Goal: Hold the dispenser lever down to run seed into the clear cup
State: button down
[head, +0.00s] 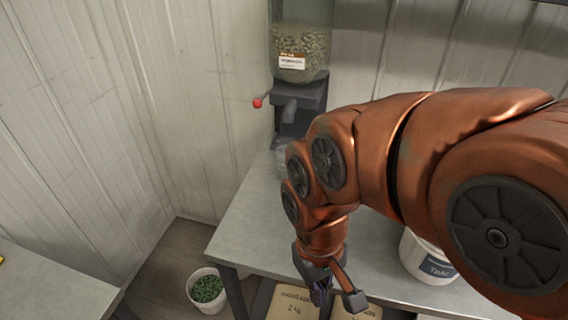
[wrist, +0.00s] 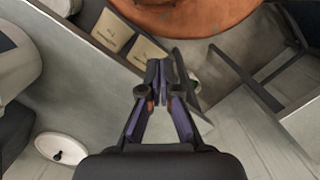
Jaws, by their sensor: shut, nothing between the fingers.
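The seed dispenser (head: 300,95) stands at the back of the bench, its clear hopper (head: 302,50) holding seed. Its lever ends in a red knob (head: 257,103) sticking out to the left, beside the dark spout (head: 289,110). A small part of what looks like the clear cup (head: 281,158) shows below the dispenser; my arm hides most of that spot, so I cannot tell its contents. My gripper (head: 331,297) is low at the bench's front edge, well away from the lever. In the wrist view my gripper (wrist: 166,72) is shut and empty.
A white bucket (head: 418,258) stands on the bench (head: 247,228), right of my gripper. A bucket of green pellets (head: 207,290) is on the floor. Paper bags (head: 292,302) lie below the bench. A white round lid-like thing (wrist: 61,149) shows in the wrist view.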

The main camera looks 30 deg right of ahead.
notch_tip(320, 180, down, 8)
jog(key=b, duration=0.6)
jog(key=shift+b, duration=0.4)
dwell(0.8)
dwell(2.6)
notch_tip(320, 180, up, 9)
jog(key=p, duration=0.2)
jog(key=shift+p, duration=0.4)
jog(key=shift+f, duration=0.1)
dwell(0.6)
